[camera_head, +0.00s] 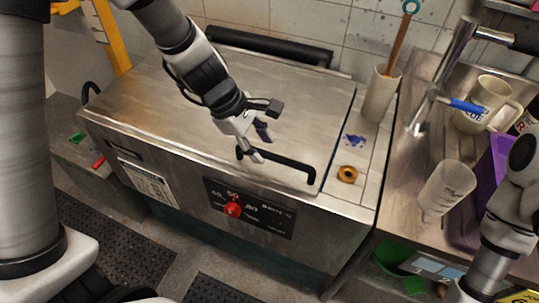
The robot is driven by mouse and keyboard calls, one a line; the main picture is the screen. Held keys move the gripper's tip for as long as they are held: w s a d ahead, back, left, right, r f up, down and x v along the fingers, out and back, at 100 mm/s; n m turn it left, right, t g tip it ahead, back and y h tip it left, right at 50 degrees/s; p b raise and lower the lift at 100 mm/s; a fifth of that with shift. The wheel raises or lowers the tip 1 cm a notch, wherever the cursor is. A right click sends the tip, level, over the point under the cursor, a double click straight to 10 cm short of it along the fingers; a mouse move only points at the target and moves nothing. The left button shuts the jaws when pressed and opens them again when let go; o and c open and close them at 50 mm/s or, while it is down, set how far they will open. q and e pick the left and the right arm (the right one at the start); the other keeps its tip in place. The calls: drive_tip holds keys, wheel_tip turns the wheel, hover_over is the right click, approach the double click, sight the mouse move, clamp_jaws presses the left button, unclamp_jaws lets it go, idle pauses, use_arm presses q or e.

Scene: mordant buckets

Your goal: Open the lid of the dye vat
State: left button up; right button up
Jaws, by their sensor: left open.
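The dye vat (345,235) is a steel box with a control panel on its front. Its flat steel lid (165,95) lies shut on top. A black bar handle (285,164) stands along the lid's front edge. My left gripper (261,131) is open above the lid, at the left end of the handle. One finger overlaps the handle's left part in the picture; I cannot tell whether it touches. My right arm shows at the right edge, but its gripper is out of view.
A brass ring (347,174) and a blue stain lie on the tiled strip right of the lid. A beige cylinder (380,95) holds a wooden-handled tool. A sink area with a tap, a mug (487,104) and a clear beaker (447,190) lies further right. A red knob (233,210) sticks out in front.

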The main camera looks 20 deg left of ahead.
sight(271, 156)
use_arm(q)
drive_tip(key=d+f, duration=0.1)
drive_tip(key=w+d+f, duration=0.1)
drive_tip(key=shift+w+d+f, duration=0.1)
drive_tip(key=shift+w+f, duration=0.05)
drive_tip(key=shift+f, duration=0.15)
drive_tip(key=shift+d, duration=0.15)
drive_tip(key=shift+s+a, duration=0.25)
drive_tip(key=shift+a, duration=0.2)
drive_tip(key=c, duration=0.5)
clamp_jaws()
use_arm(e)
drive_tip(key=shift+w+d+f, duration=0.15)
drive_tip(key=shift+d+f, duration=0.1)
drive_tip(key=shift+f, duration=0.55)
use_arm(q)
drive_tip(key=shift+r, duration=0.1)
use_arm(e)
drive_tip(key=shift+r, duration=0.1)
